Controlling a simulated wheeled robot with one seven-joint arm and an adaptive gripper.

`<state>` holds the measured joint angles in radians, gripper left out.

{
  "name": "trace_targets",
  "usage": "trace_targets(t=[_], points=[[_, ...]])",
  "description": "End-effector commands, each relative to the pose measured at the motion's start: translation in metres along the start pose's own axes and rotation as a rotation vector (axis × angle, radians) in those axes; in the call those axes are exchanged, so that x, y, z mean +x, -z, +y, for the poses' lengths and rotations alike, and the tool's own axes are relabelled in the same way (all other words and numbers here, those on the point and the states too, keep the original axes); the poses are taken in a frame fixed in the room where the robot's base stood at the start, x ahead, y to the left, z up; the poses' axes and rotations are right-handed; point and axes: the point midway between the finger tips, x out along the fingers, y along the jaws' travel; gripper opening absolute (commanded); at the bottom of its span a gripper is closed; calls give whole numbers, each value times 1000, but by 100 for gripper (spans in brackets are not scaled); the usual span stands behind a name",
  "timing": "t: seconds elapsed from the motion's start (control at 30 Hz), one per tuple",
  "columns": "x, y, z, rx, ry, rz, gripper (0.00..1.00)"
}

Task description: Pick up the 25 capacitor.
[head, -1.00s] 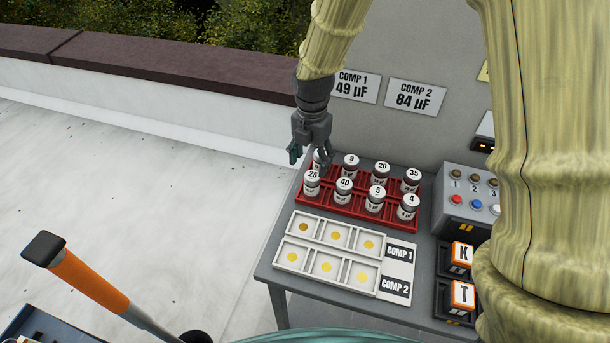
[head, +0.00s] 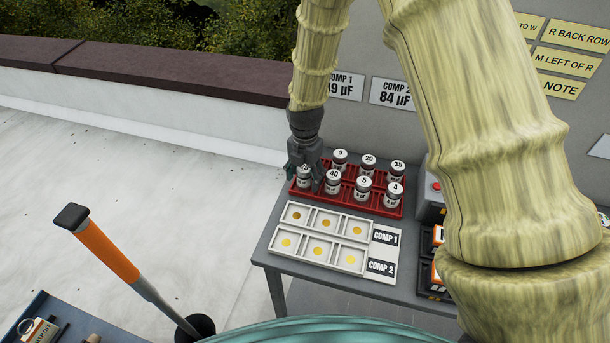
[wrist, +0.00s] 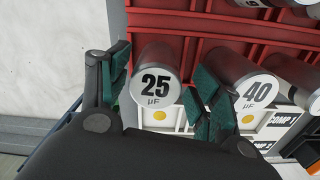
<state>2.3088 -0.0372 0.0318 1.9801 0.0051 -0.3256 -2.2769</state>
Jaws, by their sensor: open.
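The 25 capacitor (wrist: 157,85) is a silver-grey can with a white top reading 25 µF. It stands in the red rack (head: 350,205), in the front row at the left end. In the head view it (head: 303,182) is partly hidden by my gripper (head: 305,178). In the wrist view my open gripper (wrist: 160,88) has one green-padded finger on each side of the capacitor, with gaps showing. The 40 capacitor (wrist: 256,90) stands just right of the right finger; it also shows in the head view (head: 333,182).
More capacitors stand in the rack, including 9 (head: 340,160), 5 (head: 363,188) and 4 (head: 393,194). A white tray (head: 318,262) with yellow dots lies in front, by the COMP labels. An orange-handled tool (head: 100,245) stands at the left. A wall is behind the table.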

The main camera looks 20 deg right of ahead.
Motion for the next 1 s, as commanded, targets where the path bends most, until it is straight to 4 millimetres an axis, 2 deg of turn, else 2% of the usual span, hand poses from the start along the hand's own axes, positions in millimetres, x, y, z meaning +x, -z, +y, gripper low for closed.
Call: trace_targets(t=[0.13, 0.4, 0.7, 1.0], points=[[9, -1, 1, 1, 3, 2, 64], [10, -1, 1, 1, 2, 2, 64], [10, -1, 1, 1, 2, 2, 11], [10, -1, 1, 1, 2, 1, 11]])
